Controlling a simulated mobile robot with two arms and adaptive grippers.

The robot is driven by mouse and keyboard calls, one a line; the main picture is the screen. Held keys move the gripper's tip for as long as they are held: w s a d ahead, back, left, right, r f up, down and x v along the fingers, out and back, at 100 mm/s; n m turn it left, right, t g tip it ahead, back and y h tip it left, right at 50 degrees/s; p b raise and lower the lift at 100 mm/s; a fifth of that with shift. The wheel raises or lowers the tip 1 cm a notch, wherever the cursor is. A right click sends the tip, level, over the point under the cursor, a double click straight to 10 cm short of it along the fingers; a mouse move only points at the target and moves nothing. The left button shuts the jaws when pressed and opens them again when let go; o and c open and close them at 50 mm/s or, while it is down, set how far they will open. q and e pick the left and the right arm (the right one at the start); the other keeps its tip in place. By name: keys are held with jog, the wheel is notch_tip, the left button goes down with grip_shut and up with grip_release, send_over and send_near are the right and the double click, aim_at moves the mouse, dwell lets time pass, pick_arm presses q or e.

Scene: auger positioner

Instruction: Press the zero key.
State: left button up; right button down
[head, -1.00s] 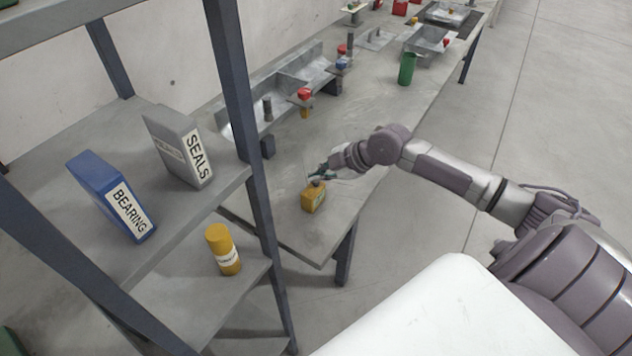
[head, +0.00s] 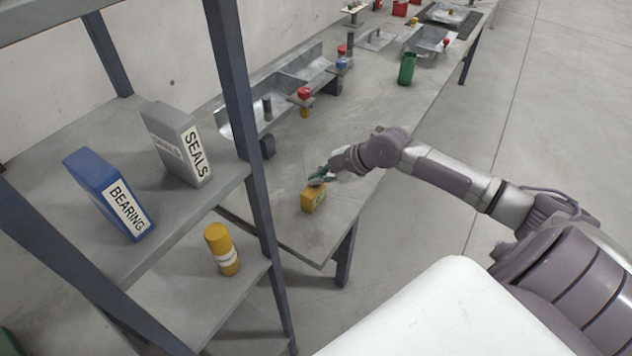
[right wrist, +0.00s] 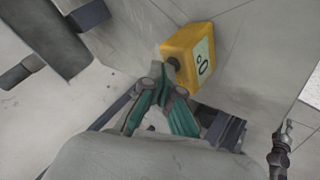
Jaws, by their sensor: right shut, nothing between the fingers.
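A small yellow box (head: 313,201) stands on the grey bench near its close end. In the right wrist view the yellow box (right wrist: 188,50) shows a pale label with dark round marks and a dark round key (right wrist: 174,63) on the side facing the gripper. My right gripper (head: 319,180) is shut and empty, just above the box in the head view. In the right wrist view its fingertips (right wrist: 158,90) are close to the key; I cannot tell whether they touch it. In the head view the gripper hides the key. My left gripper is not in view.
A rack (head: 232,85) at the left holds a blue BEARING box (head: 105,190), a grey SEALS box (head: 175,145) and a yellow canister (head: 222,250). Metal trays (head: 260,95) line the bench's wall side. A green cylinder (head: 407,69) stands further along. The bench around the yellow box is mostly clear.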

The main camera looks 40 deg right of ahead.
dwell(0.6)
pick_arm(q)
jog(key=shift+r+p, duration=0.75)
jog(key=shift+p, duration=0.05)
pick_arm(e)
jog(key=shift+r, duration=0.95)
pick_arm(q)
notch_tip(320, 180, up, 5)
jog(key=p, duration=0.5)
pick_arm(e)
notch_tip(320, 180, up, 6)
